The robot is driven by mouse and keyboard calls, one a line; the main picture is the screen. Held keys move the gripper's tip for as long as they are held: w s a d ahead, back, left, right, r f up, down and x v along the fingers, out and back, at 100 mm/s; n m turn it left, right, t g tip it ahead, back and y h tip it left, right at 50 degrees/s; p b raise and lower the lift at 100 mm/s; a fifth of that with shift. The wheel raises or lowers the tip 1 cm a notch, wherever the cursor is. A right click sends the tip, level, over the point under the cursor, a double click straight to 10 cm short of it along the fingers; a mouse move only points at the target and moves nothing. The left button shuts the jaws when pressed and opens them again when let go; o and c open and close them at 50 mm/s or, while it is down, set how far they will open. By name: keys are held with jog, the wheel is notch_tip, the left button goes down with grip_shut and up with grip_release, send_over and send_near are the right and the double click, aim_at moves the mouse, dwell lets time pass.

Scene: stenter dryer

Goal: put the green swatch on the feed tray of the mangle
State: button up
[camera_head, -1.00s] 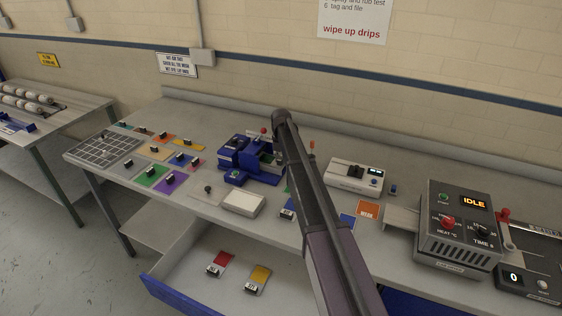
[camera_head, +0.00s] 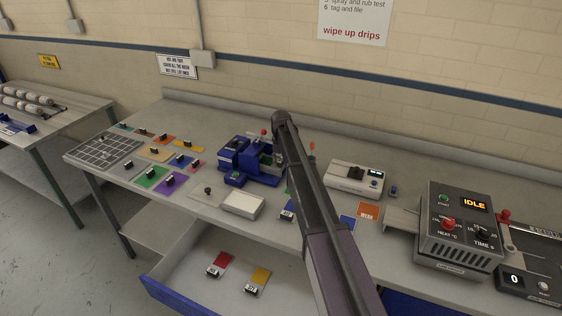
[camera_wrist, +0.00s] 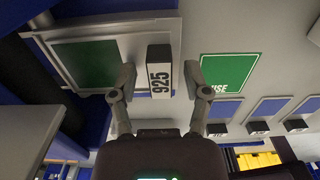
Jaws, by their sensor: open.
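In the wrist view the green swatch (camera_wrist: 85,63) lies flat on a pale grey plate with blue edging, which looks like the feed tray (camera_wrist: 112,38) of the mangle. A black and white tag marked 925 (camera_wrist: 159,82) stands at the swatch's right edge. My gripper (camera_wrist: 160,76) is open, one finger on each side of the tag, with gaps showing. In the head view the blue mangle (camera_head: 235,152) stands mid-bench with a small patch of green at its right part. My arm hides part of that area, and my fingers are not clear there.
A green printed card (camera_wrist: 228,72) lies right of my fingers, with blue cards beyond. An open drawer (camera_head: 185,297) below holds red (camera_head: 224,260) and yellow (camera_head: 261,275) swatches. More swatches and a grid rack (camera_head: 104,150) lie left. A grey heater box (camera_head: 458,232) stands right.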

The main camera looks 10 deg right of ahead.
notch_tip(320, 180, up, 12)
jog(key=p, duration=1.2)
jog(key=shift+r, duration=0.1)
jog(key=shift+s, duration=0.1)
dwell(0.6)
jog(key=s+m, duration=2.9)
jog(key=s, duration=1)
notch_tip(320, 180, down, 6)
jog(key=b, duration=0.6)
